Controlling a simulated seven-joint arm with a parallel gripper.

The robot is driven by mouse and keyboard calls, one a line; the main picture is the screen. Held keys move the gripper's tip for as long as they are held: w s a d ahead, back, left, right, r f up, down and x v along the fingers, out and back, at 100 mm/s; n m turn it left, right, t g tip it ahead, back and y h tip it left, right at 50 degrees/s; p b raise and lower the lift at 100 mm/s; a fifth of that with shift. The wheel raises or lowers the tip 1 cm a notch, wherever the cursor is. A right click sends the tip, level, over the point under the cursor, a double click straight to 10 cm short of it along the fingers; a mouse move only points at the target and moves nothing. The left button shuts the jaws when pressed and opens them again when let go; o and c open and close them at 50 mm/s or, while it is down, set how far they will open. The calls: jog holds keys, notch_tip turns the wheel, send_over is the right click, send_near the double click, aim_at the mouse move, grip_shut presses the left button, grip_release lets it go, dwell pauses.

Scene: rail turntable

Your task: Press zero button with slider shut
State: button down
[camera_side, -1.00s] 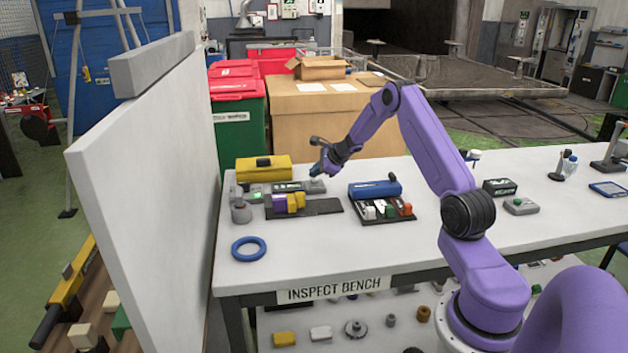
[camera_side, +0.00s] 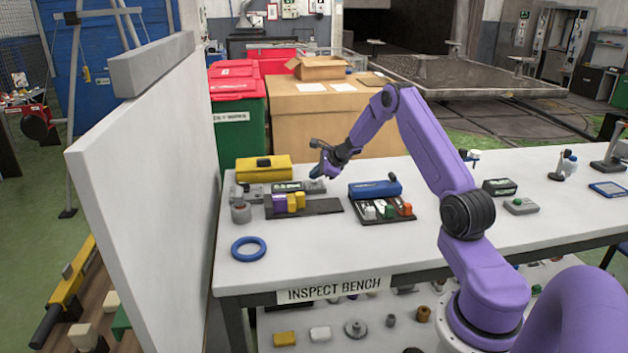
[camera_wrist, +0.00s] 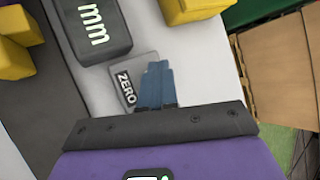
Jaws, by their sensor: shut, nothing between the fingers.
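The grey pad marked ZERO (camera_wrist: 126,82) lies on the white bench, and it also shows in the side view (camera_side: 315,187). My gripper (camera_wrist: 158,72) is shut and empty, its blue fingertips over the pad beside the word ZERO. The fingers hide any button there; I cannot tell if they touch it. In the side view my gripper (camera_side: 318,174) points down at the pad. A dark readout block marked mm (camera_wrist: 95,30) sits beside the pad, and it shows in the side view (camera_side: 290,187). I cannot tell the slider's position.
A dark tray (camera_side: 322,207) with purple and yellow blocks lies in front of the readout. A yellow case (camera_side: 263,168) stands behind it, and a blue case (camera_side: 375,188) stands to the right. A blue ring (camera_side: 249,249) lies at the front left, with clear bench around it.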

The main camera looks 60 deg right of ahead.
aim_at(316, 181)
jog(key=shift+r, duration=0.95)
jog(key=shift+r, duration=2.5)
